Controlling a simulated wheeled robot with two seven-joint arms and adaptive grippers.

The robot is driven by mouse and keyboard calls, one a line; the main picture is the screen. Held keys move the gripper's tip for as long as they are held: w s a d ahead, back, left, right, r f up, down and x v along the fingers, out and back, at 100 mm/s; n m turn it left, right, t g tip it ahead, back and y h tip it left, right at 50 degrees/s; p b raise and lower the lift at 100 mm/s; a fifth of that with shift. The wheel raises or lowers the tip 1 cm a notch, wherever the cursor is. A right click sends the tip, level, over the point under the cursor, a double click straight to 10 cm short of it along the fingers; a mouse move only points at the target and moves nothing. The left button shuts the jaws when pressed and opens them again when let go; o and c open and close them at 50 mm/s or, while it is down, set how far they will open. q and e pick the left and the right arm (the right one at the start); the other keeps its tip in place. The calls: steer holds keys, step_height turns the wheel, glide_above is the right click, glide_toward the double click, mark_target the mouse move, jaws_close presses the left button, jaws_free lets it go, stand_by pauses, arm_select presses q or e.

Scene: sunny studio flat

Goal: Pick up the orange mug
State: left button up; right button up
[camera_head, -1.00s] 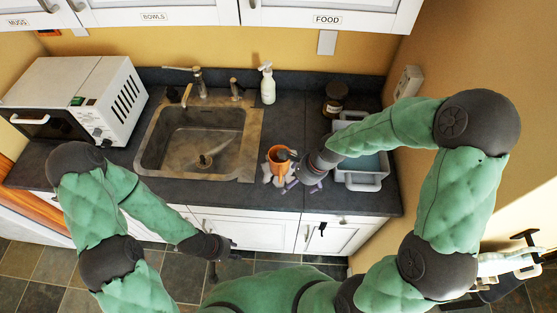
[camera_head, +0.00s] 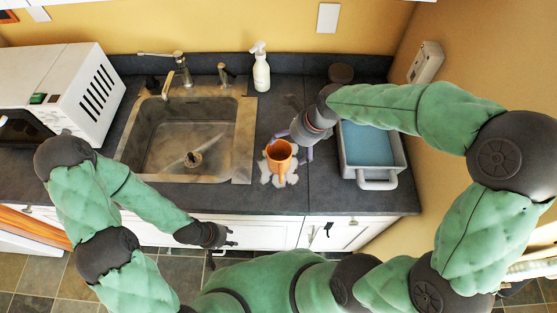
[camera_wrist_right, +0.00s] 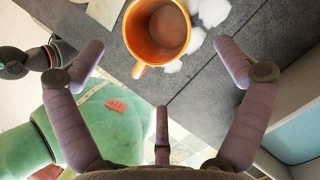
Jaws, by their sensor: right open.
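The orange mug (camera_head: 279,155) stands upright on the dark counter, right of the sink, with white scraps (camera_head: 268,179) around its base. In the right wrist view the mug (camera_wrist_right: 157,30) is at the top centre, its handle toward the lower left, its inside looking empty. My right gripper (camera_head: 298,142) is open, just behind and right of the mug.
The sink (camera_head: 190,140) lies left of the mug. A grey tub (camera_head: 376,175) with a handle stands close on the right. A white microwave (camera_head: 70,90) is far left.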

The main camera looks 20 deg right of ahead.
mark_target(281, 148)
steer(key=shift+b+x, duration=1.1)
steer(key=shift+x, duration=3.2)
steer(key=shift+w+d, duration=0.1)
steer(key=c, duration=1.3)
steer(key=shift+r, duration=0.5)
step_height(281, 148, up, 2)
steer(key=shift+r+p, duration=0.1)
steer(key=shift+p, duration=0.55)
steer(key=s+d+r+p, duration=0.1)
steer(key=s+r, duration=0.2)
steer(key=s, duration=0.1)
steer(key=s+d+r+p, duration=0.1)
steer(key=s+r, duration=0.2)
steer(key=s, duration=0.2)
steer(key=s+d+r+p, duration=0.1)
steer(key=s+r, duration=0.3)
steer(key=shift+s, duration=0.3)
